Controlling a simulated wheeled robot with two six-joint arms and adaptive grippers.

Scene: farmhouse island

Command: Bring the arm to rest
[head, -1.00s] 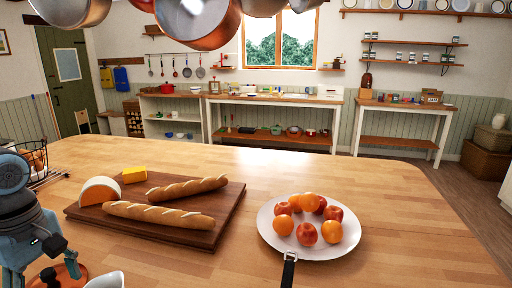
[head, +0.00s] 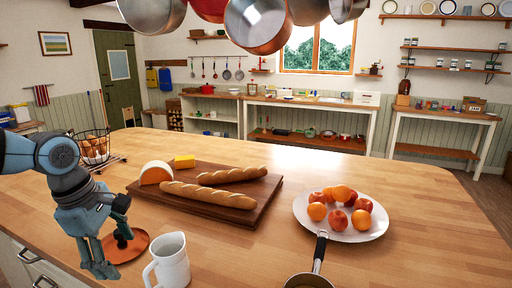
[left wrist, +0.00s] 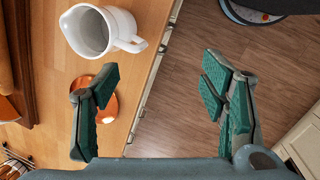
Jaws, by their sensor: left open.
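My left gripper (head: 108,248) hangs over the island's front left edge in the head view, fingers pointing down, open with nothing between them. In the left wrist view its two green-padded fingers (left wrist: 160,100) are wide apart, one over the worktop and one over the floor. A copper-coloured lid (head: 137,244) with a black knob lies beside and partly behind the gripper; it also shows in the left wrist view (left wrist: 110,108), partly hidden by a finger. My right gripper is not in view.
A white jug (head: 172,268) stands close right of the lid. A wire basket (head: 94,150) stands behind the arm. A bread board (head: 240,213) and a fruit plate (head: 382,231) lie farther right. A saucepan (head: 309,280) is at the front edge. Pans hang above.

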